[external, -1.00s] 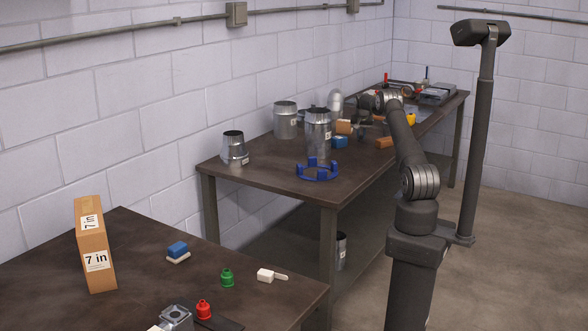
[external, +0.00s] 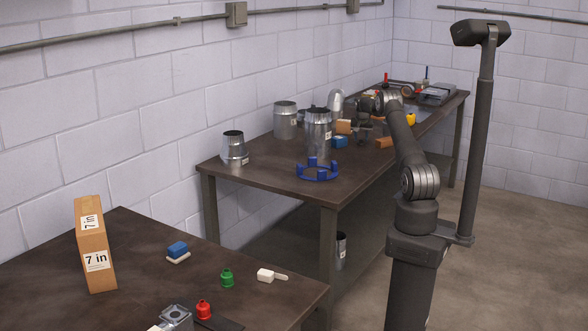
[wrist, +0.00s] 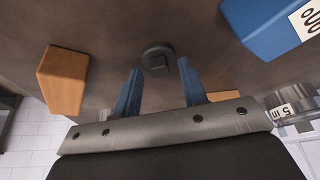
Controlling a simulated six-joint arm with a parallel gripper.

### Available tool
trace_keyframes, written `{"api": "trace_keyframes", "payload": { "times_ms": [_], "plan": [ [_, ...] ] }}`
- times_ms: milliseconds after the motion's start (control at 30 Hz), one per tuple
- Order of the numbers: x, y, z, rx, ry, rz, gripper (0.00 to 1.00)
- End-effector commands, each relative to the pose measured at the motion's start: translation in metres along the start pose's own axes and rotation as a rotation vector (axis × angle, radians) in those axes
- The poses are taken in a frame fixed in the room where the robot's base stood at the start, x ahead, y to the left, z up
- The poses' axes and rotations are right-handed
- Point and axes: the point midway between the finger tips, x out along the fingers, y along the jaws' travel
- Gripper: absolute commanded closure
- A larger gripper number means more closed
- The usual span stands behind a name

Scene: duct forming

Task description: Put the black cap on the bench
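In the wrist view the black cap (wrist: 157,56) is a dark round piece with a small knob, on or just above the brown bench top (wrist: 110,30). My gripper (wrist: 158,85) has two blue fingers spread apart. The cap shows in the gap just beyond the fingertips, with clear space on both sides. In the external view my gripper (external: 363,132) is low over the far bench (external: 265,172), and the cap cannot be made out there.
An orange block (wrist: 63,80) lies left of the fingers and a blue labelled block (wrist: 270,28) lies right. Metal duct pieces (external: 318,132) and a blue ring (external: 317,174) stand on the bench. A nearer table (external: 130,240) holds a box (external: 95,245) and small parts.

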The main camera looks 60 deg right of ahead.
Motion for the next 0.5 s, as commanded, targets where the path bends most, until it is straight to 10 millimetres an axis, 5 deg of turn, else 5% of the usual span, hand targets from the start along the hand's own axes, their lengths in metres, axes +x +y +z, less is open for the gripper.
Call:
{"api": "trace_keyframes", "payload": {
  "times_ms": [500],
  "plan": [
    [-0.093, 0.0, 0.0, 0.001, 0.001, 0.0, 0.61]
  ]
}}
